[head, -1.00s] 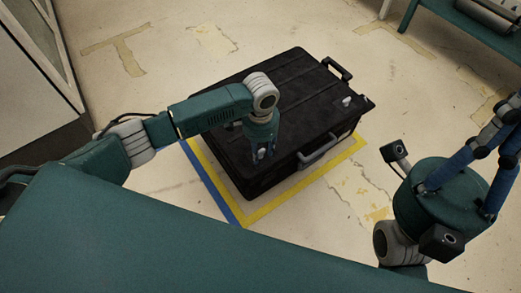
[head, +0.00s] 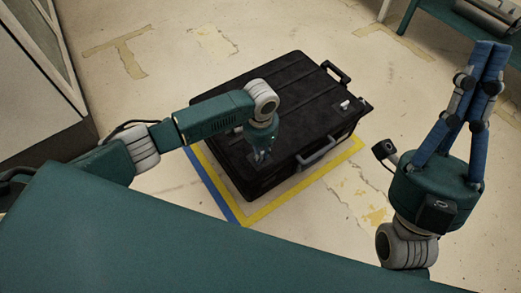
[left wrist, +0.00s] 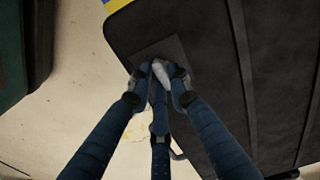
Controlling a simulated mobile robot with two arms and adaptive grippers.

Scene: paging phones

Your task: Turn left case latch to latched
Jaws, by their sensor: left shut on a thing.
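The black case (head: 290,90) lies on the floor with its lid closed. My left gripper (head: 262,155) points down at the near-left part of its lid. In the left wrist view, its blue fingers (left wrist: 160,78) close around a pale latch (left wrist: 161,70) on a dark square plate (left wrist: 180,50). The fingers hide much of this latch, and its turn is hard to read. A second, pale latch (head: 345,104) shows at the right of the lid, clear of the grippers. My right gripper (head: 489,48) is raised at the right, away from the case, fingers together and empty.
A grey handle (head: 317,153) is on the case's near side and a dark handle (head: 337,70) at its far end. Yellow and blue floor tape (head: 226,208) borders the case. A green bench (head: 455,30) stands at the far right. Floor around the case is clear.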

